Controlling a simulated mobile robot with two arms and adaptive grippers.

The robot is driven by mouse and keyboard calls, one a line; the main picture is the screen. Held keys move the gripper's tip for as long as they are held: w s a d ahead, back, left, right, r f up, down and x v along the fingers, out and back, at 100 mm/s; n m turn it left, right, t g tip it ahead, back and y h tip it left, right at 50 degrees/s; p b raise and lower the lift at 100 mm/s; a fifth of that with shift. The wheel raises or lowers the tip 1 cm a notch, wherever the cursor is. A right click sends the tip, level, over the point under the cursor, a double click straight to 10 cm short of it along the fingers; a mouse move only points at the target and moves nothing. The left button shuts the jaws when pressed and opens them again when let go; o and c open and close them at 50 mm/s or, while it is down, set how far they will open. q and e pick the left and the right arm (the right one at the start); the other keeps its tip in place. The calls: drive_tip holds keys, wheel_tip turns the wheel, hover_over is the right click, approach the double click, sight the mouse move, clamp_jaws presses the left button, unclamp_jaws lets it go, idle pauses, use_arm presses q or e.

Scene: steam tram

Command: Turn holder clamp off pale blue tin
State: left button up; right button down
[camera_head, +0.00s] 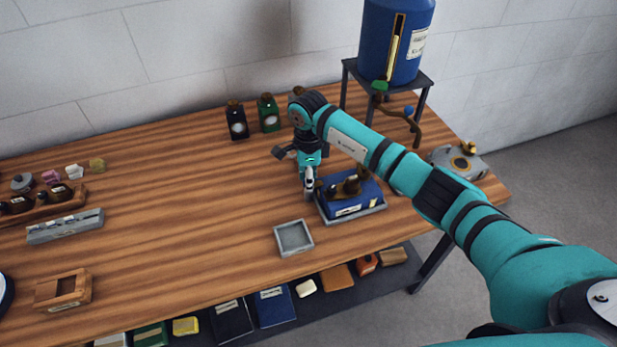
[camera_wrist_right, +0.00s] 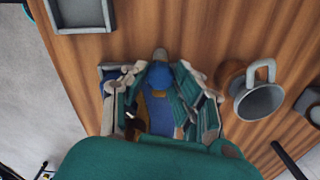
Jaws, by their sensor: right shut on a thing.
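A dark blue holder (camera_head: 342,208) with brown fittings (camera_head: 350,187) on top sits in a shallow grey tray (camera_head: 372,212) at the right of the bench. My right gripper (camera_head: 309,188) points down at the holder's left side. In the right wrist view its fingers (camera_wrist_right: 163,92) are closed around a part of the holder, which looks like its clamp; a pale rounded end (camera_wrist_right: 160,54) sticks out beyond them. The fingers hide most of this part. I cannot make out a pale blue tin. My left gripper is not in view.
A small empty grey tray (camera_head: 293,238) lies in front of the holder. A black bottle (camera_head: 237,121) and a green bottle (camera_head: 268,113) stand behind. A blue tank (camera_head: 388,45) on a stand is at the back right. The bench middle is clear.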

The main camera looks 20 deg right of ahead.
drive_tip(key=m+b, duration=0.2)
drive_tip(key=m, duration=0.2)
drive_tip(key=shift+f, duration=0.1)
drive_tip(key=m+b, duration=0.2)
drive_tip(key=m, duration=0.2)
drive_tip(key=m+b, duration=0.1)
drive_tip(key=m, duration=0.4)
drive_tip(key=m+b, duration=0.1)
drive_tip(key=m, duration=0.3)
drive_tip(key=shift+m, duration=0.3)
drive_tip(key=shift+r, duration=0.2)
drive_tip(key=shift+w, duration=0.1)
drive_tip(key=c, duration=1)
unclamp_jaws()
drive_tip(key=shift+c, duration=0.2)
